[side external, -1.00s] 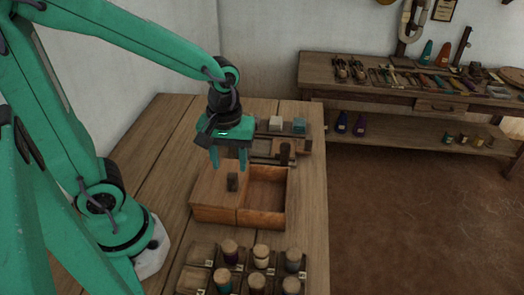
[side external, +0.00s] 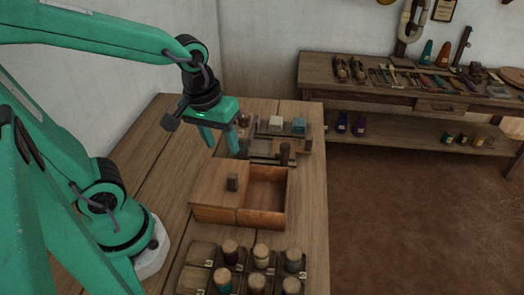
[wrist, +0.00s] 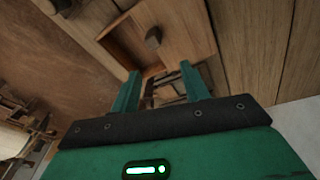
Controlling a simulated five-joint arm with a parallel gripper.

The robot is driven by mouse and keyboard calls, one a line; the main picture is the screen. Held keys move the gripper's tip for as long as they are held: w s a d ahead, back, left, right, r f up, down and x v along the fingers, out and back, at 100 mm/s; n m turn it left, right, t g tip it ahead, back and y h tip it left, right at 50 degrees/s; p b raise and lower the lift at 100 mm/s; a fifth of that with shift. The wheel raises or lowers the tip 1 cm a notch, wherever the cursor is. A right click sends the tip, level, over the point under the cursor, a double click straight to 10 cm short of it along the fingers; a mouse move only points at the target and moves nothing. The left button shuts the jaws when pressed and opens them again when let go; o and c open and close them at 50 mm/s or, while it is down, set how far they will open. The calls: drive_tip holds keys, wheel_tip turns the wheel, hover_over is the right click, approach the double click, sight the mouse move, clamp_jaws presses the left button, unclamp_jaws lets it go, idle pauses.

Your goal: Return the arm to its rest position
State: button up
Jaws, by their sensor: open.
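My gripper (side external: 220,138) is green, open and empty. In the side external view it hangs above the table, behind and left of the wooden box, apart from it. In the wrist view, my gripper (wrist: 158,88) has its two fingers spread with nothing between them. The wooden box (side external: 240,215) has its lid (side external: 212,180) slid over the left part, with a dark knob (side external: 232,182) on it. The right part is open and looks empty. The box also shows in the wrist view (wrist: 128,45), with the knob (wrist: 153,37).
A rack of several spools (side external: 203,253) stands in front of the box. A dark tray (side external: 263,147) with small blocks (side external: 299,125) lies behind it. The table's left side (side external: 150,165) is clear. A workbench with several tools (side external: 420,80) stands at the back right.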

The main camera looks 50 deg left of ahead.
wheel_tip(320, 180, up, 6)
drive_tip(key=s+a+m+t, duration=0.2)
drive_tip(key=m+t, duration=0.1)
drive_tip(key=m, duration=0.2)
drive_tip(key=shift+s+f, duration=0.15)
drive_tip(key=shift+s, duration=0.2)
